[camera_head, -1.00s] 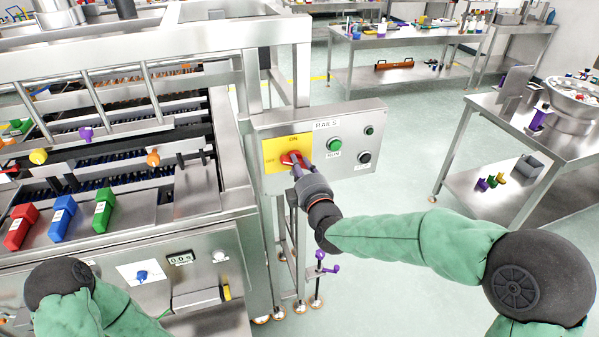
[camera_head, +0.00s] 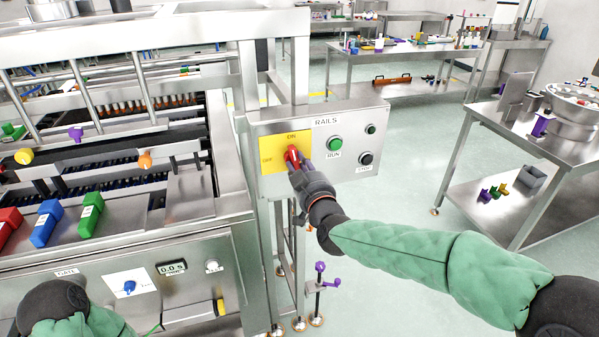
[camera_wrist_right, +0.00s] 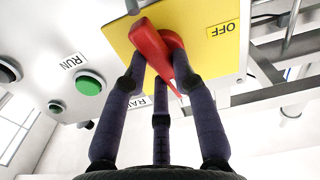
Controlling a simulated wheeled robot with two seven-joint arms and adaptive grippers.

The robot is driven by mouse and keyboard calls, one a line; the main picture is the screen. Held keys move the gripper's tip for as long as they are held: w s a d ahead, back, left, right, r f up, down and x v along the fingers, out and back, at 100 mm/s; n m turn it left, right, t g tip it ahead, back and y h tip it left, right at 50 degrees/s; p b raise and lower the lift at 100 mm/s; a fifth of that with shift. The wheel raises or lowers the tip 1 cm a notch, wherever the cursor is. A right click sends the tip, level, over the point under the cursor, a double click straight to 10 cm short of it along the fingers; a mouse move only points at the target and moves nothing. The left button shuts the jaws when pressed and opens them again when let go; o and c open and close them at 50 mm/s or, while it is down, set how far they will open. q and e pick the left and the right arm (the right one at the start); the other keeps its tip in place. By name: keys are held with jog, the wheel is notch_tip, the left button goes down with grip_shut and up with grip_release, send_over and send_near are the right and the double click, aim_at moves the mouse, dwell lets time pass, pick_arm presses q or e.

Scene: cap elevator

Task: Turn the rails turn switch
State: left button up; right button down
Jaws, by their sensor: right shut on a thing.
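The rails turn switch is a red handle (camera_head: 292,155) on a yellow plate (camera_head: 272,151) marked ON and OFF, on the grey RAILS panel (camera_head: 262,187). In the head view the handle stands close to upright, its upper end near the ON mark. My right gripper (camera_head: 298,164) is shut on the red handle. In the right wrist view, the dark fingers (camera_wrist_right: 157,77) are on both sides of the red handle (camera_wrist_right: 152,48). My left arm (camera_head: 60,308) shows at the bottom left, but its gripper is not in view.
On the same panel are a green RUN button (camera_head: 335,144), a small green lamp (camera_head: 370,129) and a black button (camera_head: 366,158). A machine with red, blue and green blocks (camera_head: 90,215) stands at left. A steel table (camera_head: 497,117) is at right, with open floor between.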

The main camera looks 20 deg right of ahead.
jog(key=shift+f+m+b, duration=0.15)
jog(key=shift+m+b, duration=0.45)
jog(key=shift+m, duration=0.5)
jog(key=c, duration=1)
grip_release()
jog(key=s, duration=1.2)
jog(key=shift+d, duration=0.2)
